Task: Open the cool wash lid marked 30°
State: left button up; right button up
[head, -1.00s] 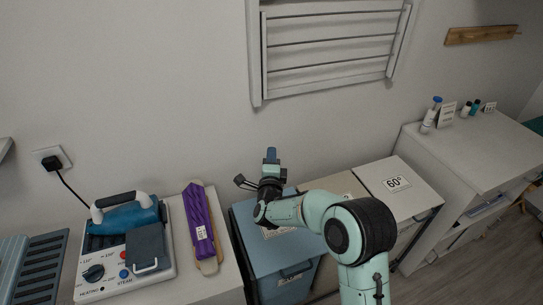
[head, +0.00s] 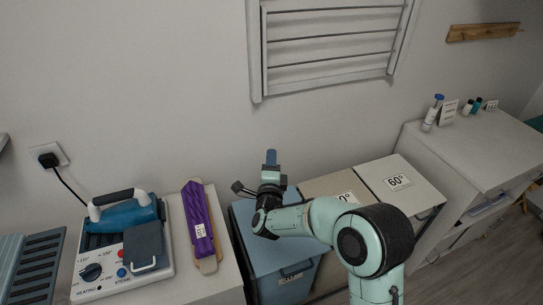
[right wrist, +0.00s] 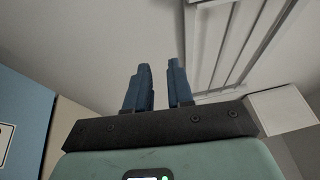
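The blue bin has a flat, closed-looking blue lid (head: 262,248), left of two paler bins in the head view. My right forearm covers part of it and its label, so I cannot read 30° there. A blue panel (right wrist: 22,108) with a white label cut off by the frame edge shows at the left of the right wrist view. My right gripper (head: 271,158) is above the back of the blue lid, fingers pointing up toward the wall. In the right wrist view its two blue fingers (right wrist: 159,68) are apart with nothing between them. My left gripper is not in view.
A beige lid (head: 326,186) with a partly hidden label and a white lid marked 60° (head: 397,165) stand to the right. A purple folded item (head: 198,225) and a steam iron station (head: 125,245) are on the left counter. A slatted rack (head: 330,47) hangs above.

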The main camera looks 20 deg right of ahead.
pick_arm(q)
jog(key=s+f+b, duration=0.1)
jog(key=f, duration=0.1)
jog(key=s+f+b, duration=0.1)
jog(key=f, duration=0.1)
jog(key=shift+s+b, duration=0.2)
jog(key=shift+b, duration=0.2)
pick_arm(e)
jog(key=v, duration=1)
grip_shut()
